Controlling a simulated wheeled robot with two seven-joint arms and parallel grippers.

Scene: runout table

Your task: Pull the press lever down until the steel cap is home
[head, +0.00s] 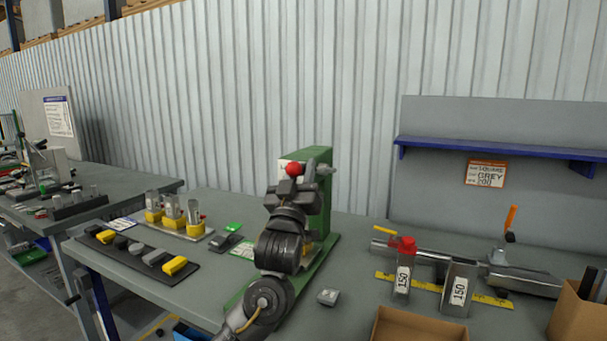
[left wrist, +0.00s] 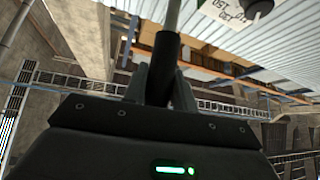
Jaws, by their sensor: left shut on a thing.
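The green press (head: 322,205) stands upright on the table, mostly behind my left arm. My left gripper (head: 293,188) is raised in front of the upper part of the press. A red ball (head: 293,169) shows just above its fingers. In the left wrist view, my left gripper (left wrist: 160,88) is shut on the black grip of the press lever (left wrist: 166,58), and a thin grey rod runs up from the grip. The steel cap cannot be made out; my arm covers the lower front of the press. My right gripper is not in view.
Left of the press are a dark tray (head: 140,257) of grey and yellow pieces and yellow holders (head: 173,222) with metal cylinders. A small grey block (head: 328,297) lies near the press.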

